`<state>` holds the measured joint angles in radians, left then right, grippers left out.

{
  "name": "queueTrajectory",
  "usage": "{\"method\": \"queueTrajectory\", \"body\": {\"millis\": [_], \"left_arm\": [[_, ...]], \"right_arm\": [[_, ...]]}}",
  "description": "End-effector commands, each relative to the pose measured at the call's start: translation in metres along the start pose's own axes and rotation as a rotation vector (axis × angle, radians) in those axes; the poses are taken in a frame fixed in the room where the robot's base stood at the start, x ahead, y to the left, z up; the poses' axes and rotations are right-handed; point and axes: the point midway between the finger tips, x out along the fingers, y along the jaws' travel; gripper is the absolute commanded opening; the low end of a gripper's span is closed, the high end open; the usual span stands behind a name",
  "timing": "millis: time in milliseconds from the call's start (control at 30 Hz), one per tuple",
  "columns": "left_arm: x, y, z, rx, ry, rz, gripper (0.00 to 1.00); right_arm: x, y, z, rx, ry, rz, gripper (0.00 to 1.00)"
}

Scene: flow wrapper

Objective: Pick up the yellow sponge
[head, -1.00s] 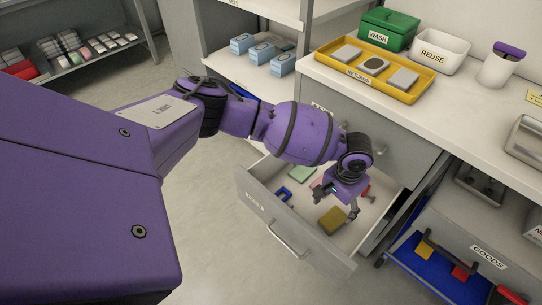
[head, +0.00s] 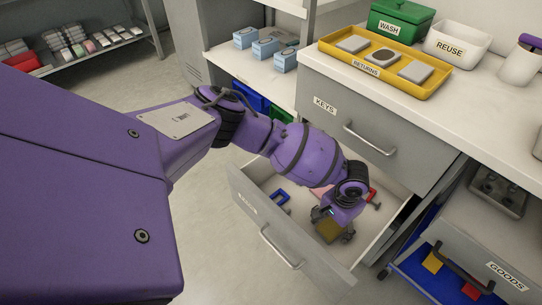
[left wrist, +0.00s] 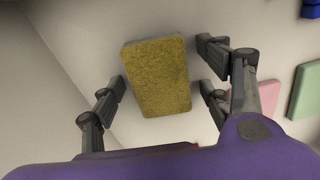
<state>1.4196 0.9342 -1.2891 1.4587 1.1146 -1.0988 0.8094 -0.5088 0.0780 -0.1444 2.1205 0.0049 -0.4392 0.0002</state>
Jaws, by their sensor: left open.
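The yellow sponge (head: 328,232) lies in the open drawer (head: 291,228) under my left gripper (head: 334,226), partly hidden by it in the head view. In the left wrist view the sponge (left wrist: 157,77) lies on the pale drawer floor, slightly tilted in the picture. The left gripper (left wrist: 163,88) is open and empty, with fingers on the left and right of the sponge. A gap shows between the sponge and the right fingers; I cannot tell if the left finger touches it. My right gripper is not in view.
The drawer also holds a blue item (head: 281,197), a red item (head: 373,198), a pink block (left wrist: 262,98) and a green block (left wrist: 305,90). The closed KEYS drawer (head: 350,125) is above. The yellow RETURNS tray (head: 437,90) is on the counter.

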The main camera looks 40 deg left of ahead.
Motion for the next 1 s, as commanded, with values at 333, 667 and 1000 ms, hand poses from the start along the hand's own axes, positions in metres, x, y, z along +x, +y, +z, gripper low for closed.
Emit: {"method": "queueTrajectory", "body": {"millis": [333, 667, 1000], "left_arm": [[-0.003, 0.001, -0.002, 0.001, 0.004, 0.000, 0.45], [-0.002, 0.000, -0.002, 0.001, 0.004, 0.000, 0.34], [-0.049, 0.000, -0.002, 0.000, 0.005, 0.001, 0.34]], "right_arm": [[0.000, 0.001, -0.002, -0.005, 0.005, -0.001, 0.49], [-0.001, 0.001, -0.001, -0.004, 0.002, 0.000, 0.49], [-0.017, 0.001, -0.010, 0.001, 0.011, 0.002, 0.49]]}}
